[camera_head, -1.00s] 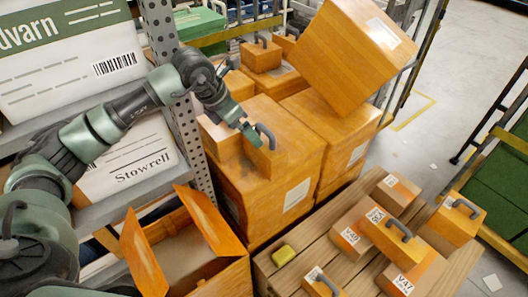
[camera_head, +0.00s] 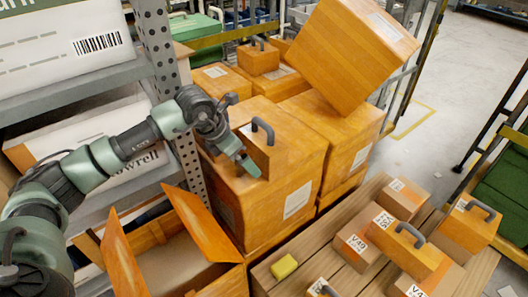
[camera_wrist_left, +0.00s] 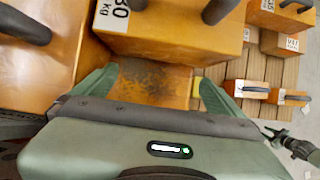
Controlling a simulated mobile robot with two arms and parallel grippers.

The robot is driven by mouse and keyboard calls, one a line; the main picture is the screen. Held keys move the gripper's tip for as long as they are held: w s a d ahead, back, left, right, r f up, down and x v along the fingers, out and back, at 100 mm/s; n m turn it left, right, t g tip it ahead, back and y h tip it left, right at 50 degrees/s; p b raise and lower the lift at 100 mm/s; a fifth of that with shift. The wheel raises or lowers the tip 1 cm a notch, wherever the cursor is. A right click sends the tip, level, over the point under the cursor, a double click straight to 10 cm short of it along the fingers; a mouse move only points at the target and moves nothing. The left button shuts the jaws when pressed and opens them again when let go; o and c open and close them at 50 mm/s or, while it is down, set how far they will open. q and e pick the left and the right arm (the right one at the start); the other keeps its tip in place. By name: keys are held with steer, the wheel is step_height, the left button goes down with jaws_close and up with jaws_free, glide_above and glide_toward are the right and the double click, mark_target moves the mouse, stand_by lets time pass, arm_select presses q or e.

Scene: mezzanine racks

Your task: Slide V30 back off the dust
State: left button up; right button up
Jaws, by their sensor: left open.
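V30, an orange box with a dark handle (camera_head: 275,152), sits on a large orange carton (camera_head: 285,205) in the head view. In the wrist view its near face (camera_wrist_left: 165,45) fills the top, with a partly cut-off label ending in "30 kg". A dark speckled dust patch (camera_wrist_left: 152,80) lies on the carton top just in front of that face. My left gripper (camera_head: 246,165) is open and empty at the near side of V30; in the wrist view its fingers (camera_wrist_left: 160,78) straddle the dust. A green and black gripper-like part, apparently my right gripper (camera_wrist_left: 280,137), shows small at the right edge.
A large tilted carton (camera_head: 350,55) leans behind V30. Another handle (camera_wrist_left: 22,24) is at the wrist view's top left. An open-flapped box (camera_head: 170,255) stands at front left beside a perforated rack post (camera_head: 165,80). Small boxes and a yellow block (camera_head: 284,267) lie on a slatted pallet.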

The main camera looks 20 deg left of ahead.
mark_target(262, 121)
stand_by(0.3)
arm_select(q)
steer(key=shift+w+d, duration=0.45)
steer(key=shift+w, duration=0.35)
steer(key=shift+w+d, duration=0.5)
steer(key=shift+w, duration=0.25)
steer(key=shift+w+d, duration=0.45)
steer(key=shift+w, duration=0.35)
steer(key=shift+w+d+f+b, duration=0.1)
steer(key=shift+w+d+b, duration=0.15)
steer(key=shift+w, duration=0.2)
steer(key=shift+w+d+b, duration=0.15)
steer(key=shift+w+b, duration=0.1)
steer(key=shift+w, duration=0.15)
steer(key=shift+w+d+f+b, duration=0.1)
steer(key=shift+w+d+b, duration=0.15)
steer(key=shift+w, duration=0.35)
steer(key=shift+w+d+f+b, duration=0.1)
steer(key=shift+w+d+b, duration=0.15)
steer(key=shift+w, duration=0.3)
steer(key=shift+s+a, duration=0.35)
steer(key=shift+s, duration=0.3)
steer(key=shift+s+a, duration=0.35)
steer(key=shift+s, duration=0.25)
steer(key=shift+r, duration=0.15)
